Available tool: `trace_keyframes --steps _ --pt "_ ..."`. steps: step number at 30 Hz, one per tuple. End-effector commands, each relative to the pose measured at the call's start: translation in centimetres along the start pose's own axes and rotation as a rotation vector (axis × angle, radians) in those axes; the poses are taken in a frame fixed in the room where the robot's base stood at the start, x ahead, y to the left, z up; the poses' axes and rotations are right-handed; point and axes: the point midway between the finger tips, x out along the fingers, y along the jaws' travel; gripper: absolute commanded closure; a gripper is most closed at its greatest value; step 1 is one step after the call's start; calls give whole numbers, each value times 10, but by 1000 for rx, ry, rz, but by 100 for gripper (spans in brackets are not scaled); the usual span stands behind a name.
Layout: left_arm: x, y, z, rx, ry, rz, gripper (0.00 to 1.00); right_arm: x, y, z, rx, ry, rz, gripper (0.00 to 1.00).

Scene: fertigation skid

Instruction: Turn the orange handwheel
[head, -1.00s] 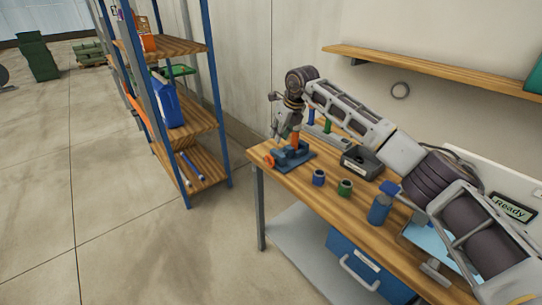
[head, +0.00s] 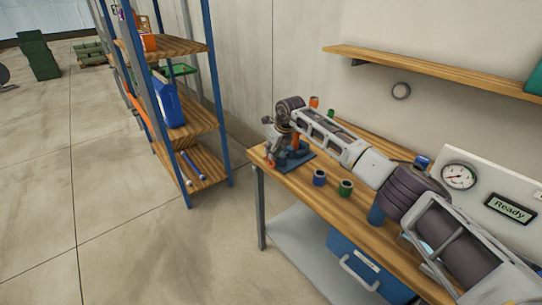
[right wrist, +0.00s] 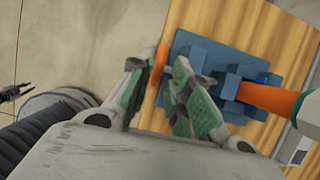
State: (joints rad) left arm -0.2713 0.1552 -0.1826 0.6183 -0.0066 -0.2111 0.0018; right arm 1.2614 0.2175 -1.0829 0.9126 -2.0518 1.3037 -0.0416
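The orange handwheel (right wrist: 158,66) shows nearly edge-on in the right wrist view, at the left side of a blue valve base (right wrist: 215,60) with an orange pipe (right wrist: 268,99). In the head view the base (head: 300,160) stands at the far left end of the wooden bench, and my gripper mostly hides the wheel. My right gripper (right wrist: 160,88) is open, its green-padded fingers on either side of the wheel, with a gap visible. Contact cannot be told. It shows at the wheel in the head view (head: 271,158). My left gripper is not identifiable.
On the bench (head: 330,211) stand a blue cup (head: 319,178) and a green cup (head: 345,188), in front of my right arm. A gauge (head: 459,177) and a "Ready" display (head: 510,208) are on a panel at right. A blue-framed shelf (head: 190,130) stands left, across a floor gap.

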Motion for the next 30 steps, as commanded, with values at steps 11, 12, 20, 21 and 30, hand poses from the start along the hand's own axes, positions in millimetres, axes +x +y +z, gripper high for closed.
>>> trace_keyframes --steps 11,12,20,21,30 --pt "0 -2 2 1 -4 -2 77 27 0 0 1 1 0 80" --pt "0 0 2 0 -4 0 77 28 0 0 1 0 0 80" --pt "0 14 0 -6 -2 14 77 31 0 0 1 0 0 80" --pt "0 15 0 -6 -2 15 77 31 0 0 0 0 0 80" --pt "0 10 1 -4 -2 10 77 30 0 0 0 0 0 100"
